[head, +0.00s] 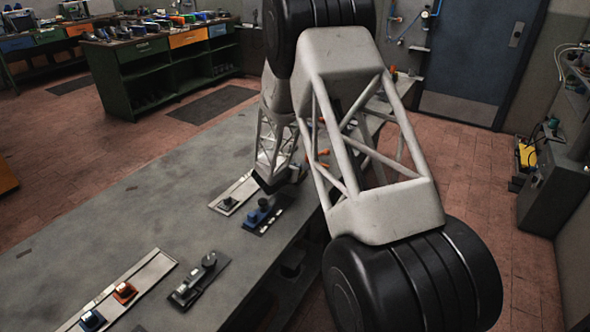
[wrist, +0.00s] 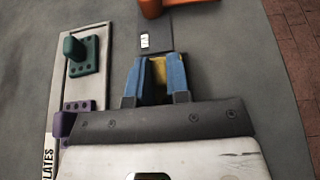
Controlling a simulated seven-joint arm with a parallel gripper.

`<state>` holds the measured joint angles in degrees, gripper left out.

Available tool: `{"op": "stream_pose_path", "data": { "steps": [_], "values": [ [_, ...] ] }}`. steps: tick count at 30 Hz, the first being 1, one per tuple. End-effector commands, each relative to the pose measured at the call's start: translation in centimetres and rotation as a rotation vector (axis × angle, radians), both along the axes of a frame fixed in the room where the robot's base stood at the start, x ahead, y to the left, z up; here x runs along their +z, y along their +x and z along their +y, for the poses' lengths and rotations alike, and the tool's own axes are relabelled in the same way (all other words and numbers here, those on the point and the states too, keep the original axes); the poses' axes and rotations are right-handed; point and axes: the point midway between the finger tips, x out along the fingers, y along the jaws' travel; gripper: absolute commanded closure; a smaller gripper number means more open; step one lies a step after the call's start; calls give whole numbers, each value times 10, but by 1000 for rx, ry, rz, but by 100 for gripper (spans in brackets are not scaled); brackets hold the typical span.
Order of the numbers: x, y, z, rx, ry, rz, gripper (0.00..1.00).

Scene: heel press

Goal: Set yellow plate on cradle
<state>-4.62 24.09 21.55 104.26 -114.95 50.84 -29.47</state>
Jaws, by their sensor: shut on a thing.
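My gripper (wrist: 155,68) has blue fingers, shut on the yellow plate (wrist: 159,70). Only a small yellow patch shows between the fingers; the rest of the plate is hidden. The fingers are over a long dark base strip (wrist: 155,38) with a small white label. In the head view the blue fingers (head: 262,212) appear low over a dark base on the table. I cannot tell whether the plate touches the base, or which part of it is the cradle.
A pale rack marked "PLATES" (wrist: 52,150) lies left of my gripper, with a green plate (wrist: 82,52) and a purple one (wrist: 64,123). An orange part (wrist: 165,8) is beyond the strip. Another rack (head: 150,272) and dark base (head: 185,297) lie nearer on the table.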

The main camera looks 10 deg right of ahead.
Motion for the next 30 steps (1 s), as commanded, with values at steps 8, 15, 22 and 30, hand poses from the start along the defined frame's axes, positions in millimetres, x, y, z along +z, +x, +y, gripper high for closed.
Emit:
{"op": "stream_pose_path", "data": {
  "steps": [8,15,22,30],
  "values": [
    [-1,0,0,0,0,0,100],
    [-3,0,0,0,0,0,100],
    [-5,0,0,0,0,0,100],
    [-7,0,0,0,1,-1,100]
  ]
}}
